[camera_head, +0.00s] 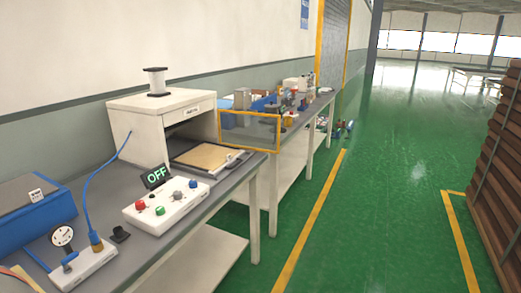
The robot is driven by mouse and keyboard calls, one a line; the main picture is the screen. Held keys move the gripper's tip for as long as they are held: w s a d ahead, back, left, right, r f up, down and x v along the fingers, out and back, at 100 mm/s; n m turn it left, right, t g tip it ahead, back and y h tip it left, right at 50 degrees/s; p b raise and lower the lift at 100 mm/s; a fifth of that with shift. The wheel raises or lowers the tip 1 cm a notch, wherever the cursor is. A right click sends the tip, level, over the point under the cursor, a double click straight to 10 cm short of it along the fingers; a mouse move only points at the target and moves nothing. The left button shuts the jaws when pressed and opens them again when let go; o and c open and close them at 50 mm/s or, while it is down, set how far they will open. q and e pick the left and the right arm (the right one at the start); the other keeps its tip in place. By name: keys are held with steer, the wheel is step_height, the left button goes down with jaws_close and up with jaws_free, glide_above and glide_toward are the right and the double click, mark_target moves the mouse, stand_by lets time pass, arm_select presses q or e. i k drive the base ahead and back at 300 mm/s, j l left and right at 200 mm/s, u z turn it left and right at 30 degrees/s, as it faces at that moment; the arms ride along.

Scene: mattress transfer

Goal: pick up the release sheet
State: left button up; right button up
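No sheet is clearly marked as the release sheet. A flat tan sheet or board (206,156) lies on the pulled-out tray (214,172) of a white box-shaped machine (125,123) on the bench. I cannot tell whether the tan piece is the release sheet or something under it. Neither of my grippers shows in the head view.
The grey bench (150,244) runs along the left wall. Brown stacked slabs (505,165) are at right. Green floor between is clear.

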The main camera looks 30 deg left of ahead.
mark_target(207, 156)
steer(key=i+u, duration=0.15)
steer(key=i, duration=0.3)
steer(key=i+l+u, duration=0.15)
steer(key=i, duration=0.3)
steer(key=i+l+u, duration=0.2)
steer(key=i, duration=0.2)
